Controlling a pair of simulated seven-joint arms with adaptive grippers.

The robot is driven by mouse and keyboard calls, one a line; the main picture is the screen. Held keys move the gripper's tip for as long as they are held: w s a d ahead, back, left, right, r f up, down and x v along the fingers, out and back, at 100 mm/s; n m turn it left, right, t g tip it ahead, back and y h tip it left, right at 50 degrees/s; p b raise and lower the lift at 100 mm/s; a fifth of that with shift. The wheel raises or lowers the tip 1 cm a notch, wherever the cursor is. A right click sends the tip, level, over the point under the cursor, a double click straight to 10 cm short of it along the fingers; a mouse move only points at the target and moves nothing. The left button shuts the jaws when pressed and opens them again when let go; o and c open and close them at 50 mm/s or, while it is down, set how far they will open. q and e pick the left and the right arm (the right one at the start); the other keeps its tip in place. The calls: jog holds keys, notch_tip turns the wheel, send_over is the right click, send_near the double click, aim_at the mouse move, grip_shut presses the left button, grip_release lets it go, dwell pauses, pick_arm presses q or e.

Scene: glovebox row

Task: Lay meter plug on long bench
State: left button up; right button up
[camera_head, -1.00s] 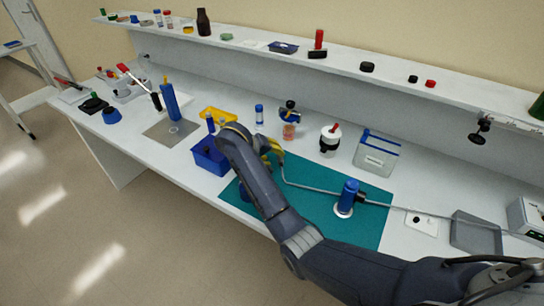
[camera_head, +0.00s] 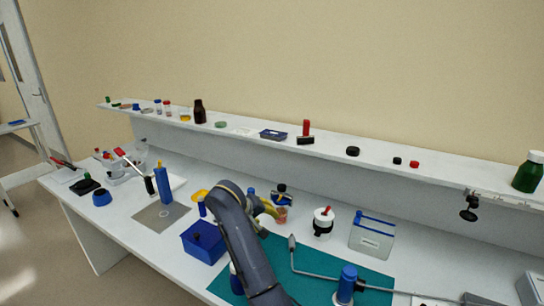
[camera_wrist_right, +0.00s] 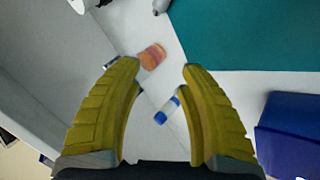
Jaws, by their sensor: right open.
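A grey plug (camera_head: 292,242), which I take to be the meter plug, lies at the end of a grey cable by the back edge of the teal mat (camera_head: 320,258) on the long bench (camera_head: 120,228). What looks like its tip (camera_wrist_right: 160,6) shows at the top edge of the right wrist view. My right gripper (camera_head: 269,208) is to the left of the plug and apart from it. Its yellow fingers (camera_wrist_right: 162,66) are spread with nothing held; an orange jar (camera_wrist_right: 152,56) and a blue-capped tube (camera_wrist_right: 167,110) show beyond the gap. My left gripper is not in view.
A blue bin (camera_head: 203,243) stands left of my right forearm. A shelf (camera_head: 330,146) with small items runs along the back.

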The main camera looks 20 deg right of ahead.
jog(key=w+d+r+n+t+y, duration=0.1)
jog(key=w+r+n+t, duration=0.1)
jog(key=r, duration=0.8)
jog(key=w+d+r+n+t+y, duration=0.1)
jog(key=w+d+r+n+t, duration=0.1)
jog(key=r, duration=0.9)
jog(key=shift+d+n+y, duration=0.2)
jog(key=shift+n+y, duration=0.2)
jog(key=shift+n, duration=0.1)
jog(key=shift+r, duration=0.1)
